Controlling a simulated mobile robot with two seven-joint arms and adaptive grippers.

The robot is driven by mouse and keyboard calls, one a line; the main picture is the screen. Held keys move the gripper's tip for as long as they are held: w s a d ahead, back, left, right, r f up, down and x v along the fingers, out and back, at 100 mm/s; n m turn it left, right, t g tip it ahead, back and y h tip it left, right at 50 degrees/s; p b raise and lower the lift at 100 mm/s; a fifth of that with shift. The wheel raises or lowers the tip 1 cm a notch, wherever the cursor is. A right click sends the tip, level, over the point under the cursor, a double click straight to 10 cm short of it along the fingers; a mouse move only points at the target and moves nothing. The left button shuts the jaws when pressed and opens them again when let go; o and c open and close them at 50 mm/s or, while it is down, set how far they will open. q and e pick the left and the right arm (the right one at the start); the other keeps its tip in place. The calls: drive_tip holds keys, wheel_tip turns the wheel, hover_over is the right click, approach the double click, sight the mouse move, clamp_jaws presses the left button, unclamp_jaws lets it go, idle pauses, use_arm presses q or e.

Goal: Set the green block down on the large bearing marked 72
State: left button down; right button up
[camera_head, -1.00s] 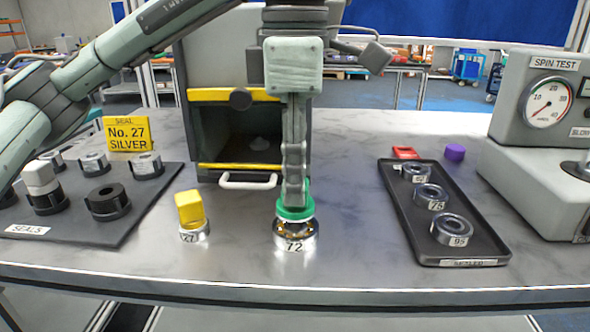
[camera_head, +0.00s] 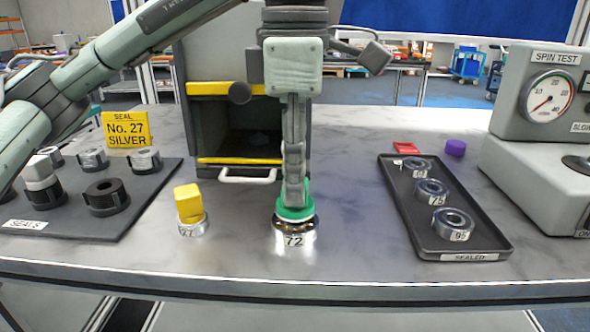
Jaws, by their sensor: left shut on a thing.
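My left gripper (camera_head: 294,200) comes down from above and is shut on the green block. The large bearing marked 72 (camera_head: 294,238) lies on the table directly beneath, with its label facing me. The block is at the bearing's top; I cannot tell whether it rests fully on it. My right gripper is not in view.
A yellow block (camera_head: 188,203) sits on a smaller bearing (camera_head: 193,228) to the left. The dark seals mat (camera_head: 120,222) lies further left. A tray (camera_head: 468,244) of bearings and the spin tester (camera_head: 535,185) stand right. An open yellow-edged box (camera_head: 240,174) is behind.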

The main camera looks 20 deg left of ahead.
use_arm(q)
drive_tip(key=shift+f+b, duration=0.55)
drive_tip(key=shift+f, duration=0.2)
idle(0.6)
drive_tip(key=c, duration=1.1)
unclamp_jaws()
drive_tip(key=shift+r, duration=0.1)
drive_tip(key=shift+c, duration=0.2)
drive_tip(key=o, duration=0.3)
wheel_tip(320, 180, up, 3)
drive_tip(key=shift+f+p, duration=0.15)
drive_tip(key=shift+p, duration=1.1)
wheel_tip(320, 180, up, 2)
drive_tip(key=shift+r+p, duration=0.15)
drive_tip(key=shift+p, duration=0.6)
drive_tip(key=shift+r, duration=1.25)
